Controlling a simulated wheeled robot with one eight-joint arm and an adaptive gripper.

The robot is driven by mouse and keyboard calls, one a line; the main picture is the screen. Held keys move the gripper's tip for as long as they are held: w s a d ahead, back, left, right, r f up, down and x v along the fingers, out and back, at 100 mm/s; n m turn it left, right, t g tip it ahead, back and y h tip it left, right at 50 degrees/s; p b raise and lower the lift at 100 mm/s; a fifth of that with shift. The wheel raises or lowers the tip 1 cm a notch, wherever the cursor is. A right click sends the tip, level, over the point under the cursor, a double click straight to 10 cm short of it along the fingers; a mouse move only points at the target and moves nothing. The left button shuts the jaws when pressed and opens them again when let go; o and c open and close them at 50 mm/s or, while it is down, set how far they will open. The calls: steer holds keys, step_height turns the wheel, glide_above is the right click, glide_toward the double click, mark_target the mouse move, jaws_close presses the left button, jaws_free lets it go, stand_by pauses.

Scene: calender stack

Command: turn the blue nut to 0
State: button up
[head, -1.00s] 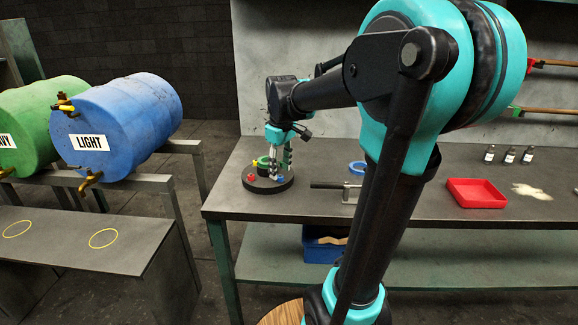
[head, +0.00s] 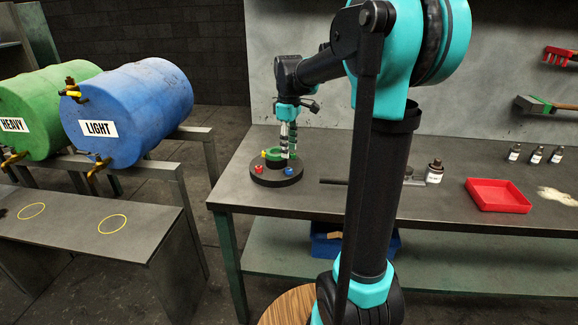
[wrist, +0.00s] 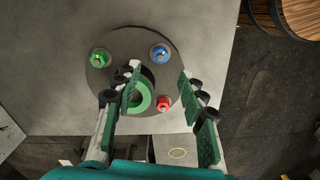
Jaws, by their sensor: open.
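The blue nut (wrist: 160,52) sits near the rim of a round black base (wrist: 122,38) on the workbench. It also shows at the front right of the base in the head view (head: 288,171). My gripper (wrist: 160,78) is open over the base, and the blue nut lies beyond its fingertips in the wrist view, clear of both fingers. A red nut (wrist: 163,103) and a green nut (wrist: 99,58) sit elsewhere near the rim. A green ring (wrist: 146,98) stands at the middle, partly covered by the left finger. I cannot read any dial marking.
A red tray (head: 498,195) and several small bottles (head: 434,172) stand to the right on the bench. A dark bar (head: 335,181) lies right of the base, partly behind my arm.

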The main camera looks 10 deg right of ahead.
mark_target(289, 169)
step_height(289, 169, down, 8)
steer(key=shift+r, duration=0.25)
jaws_close()
stand_by(0.3)
